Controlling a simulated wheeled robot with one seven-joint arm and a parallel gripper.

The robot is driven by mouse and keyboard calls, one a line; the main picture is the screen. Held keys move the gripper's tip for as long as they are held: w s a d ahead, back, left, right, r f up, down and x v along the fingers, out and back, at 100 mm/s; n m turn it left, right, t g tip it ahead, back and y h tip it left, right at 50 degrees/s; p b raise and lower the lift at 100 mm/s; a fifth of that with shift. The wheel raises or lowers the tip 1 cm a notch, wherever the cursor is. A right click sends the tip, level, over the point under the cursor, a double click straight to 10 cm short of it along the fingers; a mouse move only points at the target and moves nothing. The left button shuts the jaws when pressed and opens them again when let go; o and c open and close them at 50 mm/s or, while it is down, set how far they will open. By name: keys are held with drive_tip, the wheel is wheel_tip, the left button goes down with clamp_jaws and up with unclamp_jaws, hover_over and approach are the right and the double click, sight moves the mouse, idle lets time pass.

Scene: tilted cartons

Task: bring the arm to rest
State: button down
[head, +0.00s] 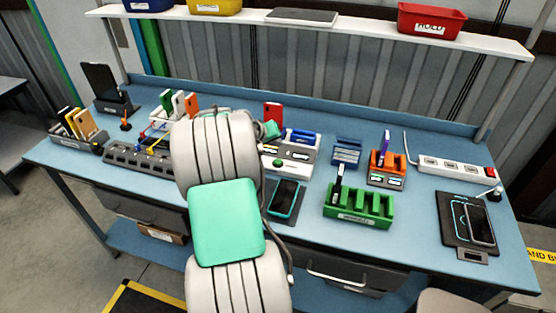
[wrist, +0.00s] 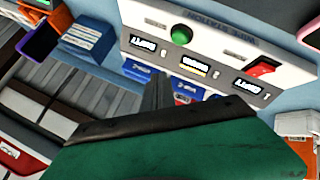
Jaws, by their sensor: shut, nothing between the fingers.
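My arm (head: 226,222), white and grey with a mint-green panel, rises in front of the workbench and reaches over it in the head view. My gripper's end is mostly hidden behind the arm there. In the wrist view my gripper (wrist: 158,92) shows as narrow dark fingers, closed together and holding nothing, beyond a dark green body with a black edge. The fingers point toward a white console (wrist: 200,50) with a green button, small displays and a red switch. I cannot tell whether they touch anything.
The blue workbench (head: 415,245) carries a green slotted block (head: 358,208), an orange holder (head: 386,168), a phone on a pad (head: 285,198), a white power strip (head: 457,168) and a dark charging pad (head: 452,212). A shelf with a red bin (head: 431,19) hangs above.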

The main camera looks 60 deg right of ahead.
idle(0.4)
drive_tip(key=w+a+r+n+t+y, duration=0.1)
drive_tip(key=w+a+r+n+t, duration=0.3)
drive_tip(key=a, duration=0.6)
drive_tip(key=w+a+r+m+y, duration=0.1)
drive_tip(key=w+a+y, duration=0.1)
drive_tip(key=w+a, duration=0.6)
drive_tip(key=w+a+r+n+t+y, duration=0.1)
drive_tip(key=w+a+r+n+t, duration=0.15)
drive_tip(key=a, duration=0.95)
drive_tip(key=s+a+n+y, duration=0.2)
drive_tip(key=s+a, duration=0.2)
drive_tip(key=a, duration=0.8)
drive_tip(key=s+a+n+y, duration=0.3)
drive_tip(key=a, duration=1)
drive_tip(key=shift+s+a+r+g, duration=0.15)
drive_tip(key=shift+s+a+g, duration=0.05)
drive_tip(key=shift+s+g, duration=0.15)
idle(1.7)
